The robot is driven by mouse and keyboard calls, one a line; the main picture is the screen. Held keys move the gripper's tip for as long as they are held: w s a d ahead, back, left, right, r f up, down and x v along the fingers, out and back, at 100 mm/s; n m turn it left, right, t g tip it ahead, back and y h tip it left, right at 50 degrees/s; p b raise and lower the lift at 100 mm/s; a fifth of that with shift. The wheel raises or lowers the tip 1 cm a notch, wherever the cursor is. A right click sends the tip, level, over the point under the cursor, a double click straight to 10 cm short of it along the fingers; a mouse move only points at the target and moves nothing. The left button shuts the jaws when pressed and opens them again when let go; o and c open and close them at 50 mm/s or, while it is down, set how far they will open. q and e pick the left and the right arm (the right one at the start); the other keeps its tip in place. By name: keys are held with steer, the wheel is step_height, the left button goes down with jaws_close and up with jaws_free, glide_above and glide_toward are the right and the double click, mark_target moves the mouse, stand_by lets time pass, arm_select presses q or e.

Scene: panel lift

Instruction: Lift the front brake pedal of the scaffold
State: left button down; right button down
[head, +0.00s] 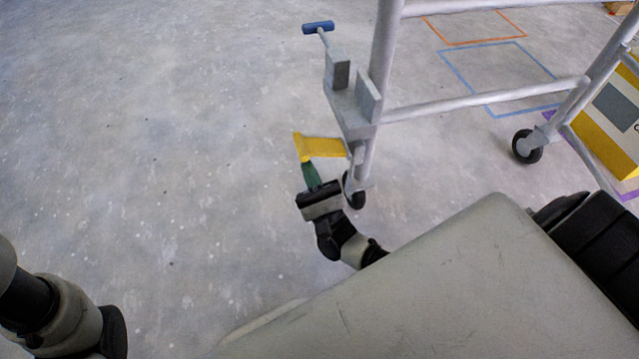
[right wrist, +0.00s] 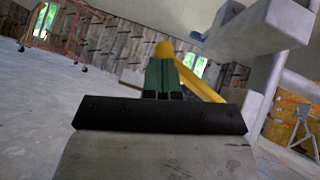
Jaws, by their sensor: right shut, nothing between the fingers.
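The scaffold (head: 382,60) is a grey tube frame on small black wheels, right of centre in the head view. Its yellow brake pedal (head: 325,147) sticks out to the left, low on the near post above a wheel (head: 354,190). My right gripper (head: 306,166), with green fingers, is at the pedal's outer left end. In the right wrist view the shut green fingers (right wrist: 163,78) point at the yellow pedal (right wrist: 205,85), whose end shows just beyond their tips. Whether they touch it I cannot tell. My left gripper is not in view.
A blue-ended handle (head: 318,27) juts from the scaffold post. Another wheel (head: 527,146) stands farther right. A yellow and white box (head: 612,110) is at the right edge. Orange and blue outlines mark the floor. The floor to the left is clear.

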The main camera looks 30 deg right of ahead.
steer(key=shift+r, duration=0.15)
steer(key=b+v, duration=0.4)
steer(key=v, duration=0.7)
steer(key=shift+b, duration=0.3)
